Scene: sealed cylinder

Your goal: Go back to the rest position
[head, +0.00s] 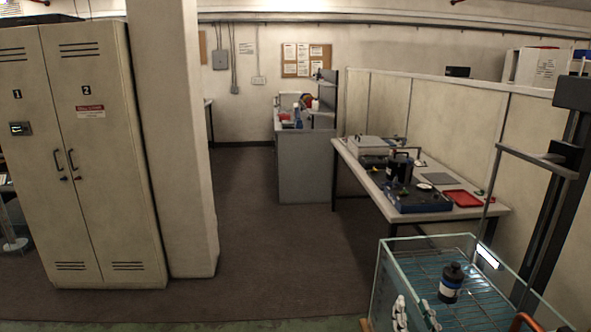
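A dark cylinder (451,283) with a black cap and a white label band stands upright in the glass tank at the lower right. No finger touches it. My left gripper is not in view. Small white and black parts (400,313) show at the tank's near left, cut by the bottom edge. I cannot tell whether they belong to my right gripper, and its fingertips cannot be made out.
The open glass tank (385,277) has a blue rack floor. A bench (490,209) behind it carries a dark blue device (420,198) and a red tray (463,199). Cream lockers (75,190) and a pillar (175,140) stand left. The middle floor (270,260) is clear.

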